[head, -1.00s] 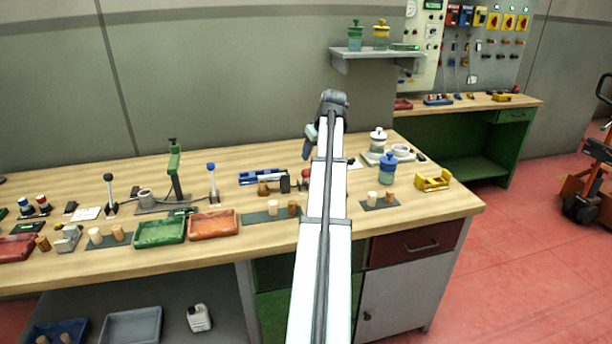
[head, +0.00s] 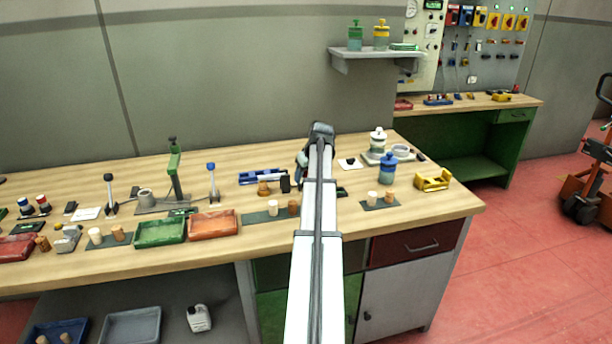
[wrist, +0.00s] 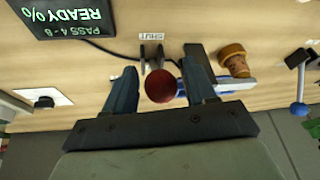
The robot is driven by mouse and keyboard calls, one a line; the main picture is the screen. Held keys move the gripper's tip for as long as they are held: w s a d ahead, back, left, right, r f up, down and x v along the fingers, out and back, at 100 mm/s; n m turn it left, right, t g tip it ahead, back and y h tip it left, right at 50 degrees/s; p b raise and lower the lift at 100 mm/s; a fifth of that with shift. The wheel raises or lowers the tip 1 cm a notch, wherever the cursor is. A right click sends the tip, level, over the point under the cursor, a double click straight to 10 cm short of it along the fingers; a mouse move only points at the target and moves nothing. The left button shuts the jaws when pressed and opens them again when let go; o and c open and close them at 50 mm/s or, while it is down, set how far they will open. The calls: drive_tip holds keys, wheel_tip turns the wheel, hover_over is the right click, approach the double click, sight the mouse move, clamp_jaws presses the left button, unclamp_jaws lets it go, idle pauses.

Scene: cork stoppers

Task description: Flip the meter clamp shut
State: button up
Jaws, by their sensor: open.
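A red ball knob (wrist: 162,86) shows between the two fingers of my gripper (wrist: 160,82) in the wrist view. A dark metal bracket (wrist: 150,55) stands just behind it, beside a small label reading "SHUT" (wrist: 151,36). I take these to be parts of the meter clamp; how far its lever is turned is hard to tell. My gripper is open, with a finger on each side of the knob; I cannot tell whether either touches it. In the head view my gripper (head: 303,172) is low over the bench, and my arm hides the knob.
A dark display (wrist: 68,16) with green text lies near, upside down in the wrist view. A cork stopper (wrist: 235,62) and a blue fixture (wrist: 222,86) stand close by the right finger. A blue-knobbed lever (wrist: 299,109) is farther right. Trays (head: 160,231) line the bench front.

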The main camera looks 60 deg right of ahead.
clamp_jaws()
idle(0.5)
